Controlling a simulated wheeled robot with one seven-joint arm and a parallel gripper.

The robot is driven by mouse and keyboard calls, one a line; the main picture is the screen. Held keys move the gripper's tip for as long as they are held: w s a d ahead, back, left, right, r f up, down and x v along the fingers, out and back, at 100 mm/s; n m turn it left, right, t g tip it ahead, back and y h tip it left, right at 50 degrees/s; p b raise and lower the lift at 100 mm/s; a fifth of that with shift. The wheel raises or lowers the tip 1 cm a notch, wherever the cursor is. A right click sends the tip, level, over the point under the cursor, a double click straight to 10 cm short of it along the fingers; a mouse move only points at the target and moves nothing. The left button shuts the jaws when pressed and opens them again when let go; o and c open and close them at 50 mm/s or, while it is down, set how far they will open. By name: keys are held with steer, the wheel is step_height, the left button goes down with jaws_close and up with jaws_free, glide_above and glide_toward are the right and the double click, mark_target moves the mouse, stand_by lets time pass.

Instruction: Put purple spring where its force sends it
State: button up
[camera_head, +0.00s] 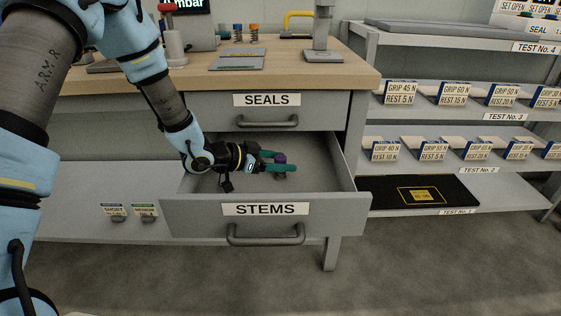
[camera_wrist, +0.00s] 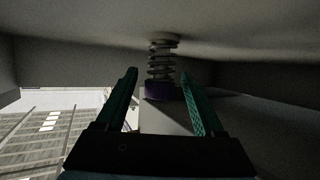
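The purple spring (camera_head: 280,158) stands inside the open STEMS drawer (camera_head: 190,212), its purple cap on top and grey coils below, partly hidden by a finger. In the wrist view, which looks upside down, the purple spring (camera_wrist: 161,90) shows its coils against the drawer floor. My gripper (camera_head: 288,161) reaches into the drawer from the left, nearly level, with green fingers. The fingers in the wrist view (camera_wrist: 160,76) are apart, on either side of the spring's cap, with gaps visible at both sides.
The closed SEALS drawer (camera_head: 288,112) sits just above. On the bench are a blue spring (camera_head: 238,33), an orange spring (camera_head: 254,33) and a press-like stand (camera_head: 322,35). At right, shelves hold GRIP/REST cards (camera_head: 400,92); the lowest shelf has a black mat (camera_head: 422,192).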

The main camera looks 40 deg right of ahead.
steer(key=shift+r, duration=0.25)
steer(key=v, duration=0.7)
steer(key=shift+w+a+p, duration=0.1)
steer(key=shift+a+p, duration=0.15)
steer(key=shift+p, duration=0.15)
